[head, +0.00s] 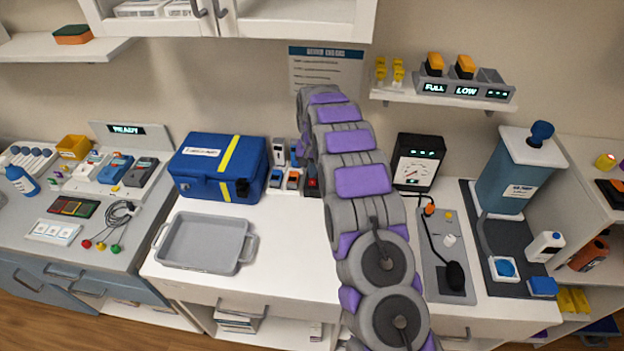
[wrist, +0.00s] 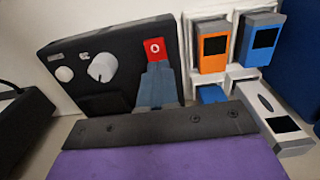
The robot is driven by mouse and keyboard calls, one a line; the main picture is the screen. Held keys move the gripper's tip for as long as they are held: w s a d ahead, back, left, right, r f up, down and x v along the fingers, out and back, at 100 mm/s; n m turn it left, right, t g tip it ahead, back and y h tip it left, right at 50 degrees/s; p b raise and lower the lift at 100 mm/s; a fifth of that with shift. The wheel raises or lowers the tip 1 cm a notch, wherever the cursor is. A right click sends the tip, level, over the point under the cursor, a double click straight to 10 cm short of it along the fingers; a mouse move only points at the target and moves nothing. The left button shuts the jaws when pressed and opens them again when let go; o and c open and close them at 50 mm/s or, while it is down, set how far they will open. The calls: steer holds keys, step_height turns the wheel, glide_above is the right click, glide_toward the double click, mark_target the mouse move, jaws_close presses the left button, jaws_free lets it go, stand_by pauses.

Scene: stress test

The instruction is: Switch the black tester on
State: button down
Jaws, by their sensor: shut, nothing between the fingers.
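The black tester (wrist: 115,75) fills the left half of the wrist view. Its face carries a grey-white knob (wrist: 102,68), a small round white button (wrist: 64,74) and a red switch-like part (wrist: 155,48) with a white mark. My gripper (wrist: 155,70) is shut and empty, its blue-grey fingertips right at the lower edge of the red part. I cannot tell whether they touch it. The fingers hide some of the tester's face. In the head view my arm covers most of the tester; a small red and dark patch (head: 312,182) shows beside the arm.
Next to the tester stand an orange handheld unit (wrist: 212,48) and a blue one (wrist: 262,40) in white holders, with a white-grey unit (wrist: 275,120) close by. A blue case (head: 205,150) is left of my arm. A black gauge box (head: 418,160) is right of it.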

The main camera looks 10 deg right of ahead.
steer(key=shift+f, duration=0.1)
steer(key=shift+r+p, duration=1.6)
steer(key=shift+r, duration=1.95)
